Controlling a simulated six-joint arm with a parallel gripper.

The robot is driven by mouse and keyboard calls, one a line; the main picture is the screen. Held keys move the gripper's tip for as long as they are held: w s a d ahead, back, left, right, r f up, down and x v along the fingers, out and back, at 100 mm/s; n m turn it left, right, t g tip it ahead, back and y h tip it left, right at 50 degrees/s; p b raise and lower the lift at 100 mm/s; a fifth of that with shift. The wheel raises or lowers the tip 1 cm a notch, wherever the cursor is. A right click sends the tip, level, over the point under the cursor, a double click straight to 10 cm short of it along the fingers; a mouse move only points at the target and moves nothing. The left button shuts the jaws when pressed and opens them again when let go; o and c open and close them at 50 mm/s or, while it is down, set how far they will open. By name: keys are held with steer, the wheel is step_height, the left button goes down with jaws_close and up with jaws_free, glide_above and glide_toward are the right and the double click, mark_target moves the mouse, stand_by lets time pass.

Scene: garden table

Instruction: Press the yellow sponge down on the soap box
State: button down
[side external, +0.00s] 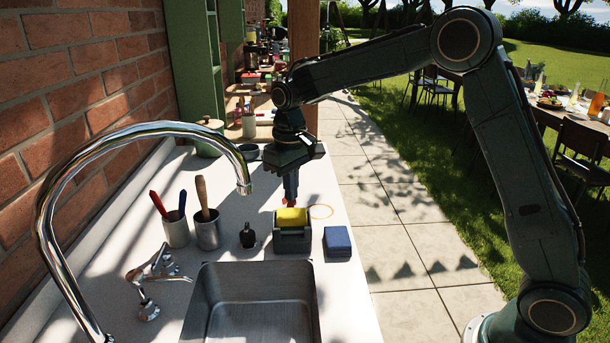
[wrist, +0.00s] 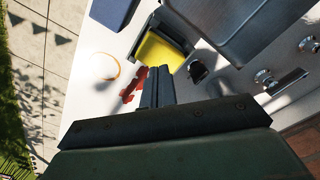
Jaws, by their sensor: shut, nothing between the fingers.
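The yellow sponge (side external: 292,217) sits in the dark grey soap box (side external: 292,241) on the white counter, behind the sink. In the wrist view the sponge (wrist: 160,53) shows inside the walls of the box (wrist: 147,29). My gripper (side external: 290,198) is shut and empty, pointing down, just behind the soap box in the side view. In the wrist view its shut fingers (wrist: 160,72) reach toward the sponge's near edge. I cannot tell whether the fingertips touch the sponge or the box.
Cups with tools (side external: 207,230) stand further left. The sink (side external: 255,300) and curved tap (side external: 130,135) are in front.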

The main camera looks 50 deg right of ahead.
mark_target(292, 213)
steer(key=shift+f, duration=1.2)
steer(key=shift+f, duration=1.05)
stand_by(1.7)
steer(key=shift+r, duration=0.1)
step_height(292, 213, up, 8)
stand_by(1.2)
